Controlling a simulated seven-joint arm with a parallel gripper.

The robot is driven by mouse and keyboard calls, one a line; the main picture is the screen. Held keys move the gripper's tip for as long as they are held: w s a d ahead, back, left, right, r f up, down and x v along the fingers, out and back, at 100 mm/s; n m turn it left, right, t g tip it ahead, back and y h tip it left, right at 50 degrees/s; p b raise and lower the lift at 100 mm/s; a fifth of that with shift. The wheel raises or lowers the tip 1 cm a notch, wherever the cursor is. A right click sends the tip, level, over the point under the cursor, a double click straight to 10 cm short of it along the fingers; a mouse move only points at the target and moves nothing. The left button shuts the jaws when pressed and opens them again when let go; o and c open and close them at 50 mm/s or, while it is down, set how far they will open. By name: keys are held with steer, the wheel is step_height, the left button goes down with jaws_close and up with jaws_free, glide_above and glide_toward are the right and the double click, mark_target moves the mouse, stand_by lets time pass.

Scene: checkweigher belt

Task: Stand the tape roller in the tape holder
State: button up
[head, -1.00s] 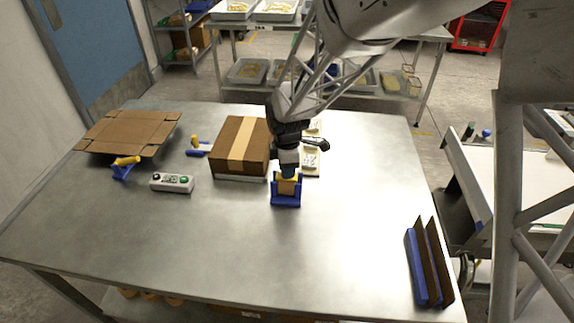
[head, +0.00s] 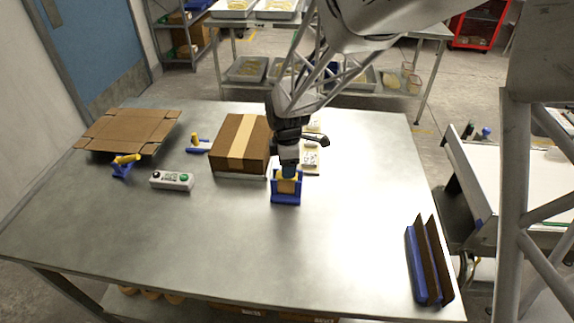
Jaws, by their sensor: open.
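The blue tape holder (head: 286,198) stands on the metal table in front of the taped carton. A tan tape roller (head: 288,186) sits between the holder's blue side walls, below my gripper. My gripper (head: 288,174) points down right above the roller and is open. Its fingertips are small and partly merge with the roller and holder, so I cannot tell whether they touch the roller. How deep the roller sits in the holder is also unclear.
A taped carton (head: 241,144) stands just behind and left of the holder. A grey button box (head: 172,181), a blue-and-yellow tool (head: 125,164) and a flat carton (head: 128,132) lie left. A blue rack with brown sheets (head: 428,262) stands front right. The table's front middle is clear.

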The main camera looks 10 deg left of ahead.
steer(key=shift+r, duration=3.6)
steer(key=shift+d+r, duration=0.15)
steer(key=s+d+r+m, duration=0.5)
steer(key=d+r, duration=0.1)
steer(key=d, duration=0.3)
steer(key=s+d+r+m+t, duration=0.1)
steer(key=s+d+r+m, duration=0.2)
steer(key=s+d+m, duration=0.5)
steer(key=s+d+r+m+t, duration=0.1)
steer(key=s+d+r+m, duration=0.2)
steer(key=s+d+m, duration=0.5)
steer(key=s+d, duration=0.1)
steer(key=s, duration=0.6)
steer(key=shift+t, duration=0.3)
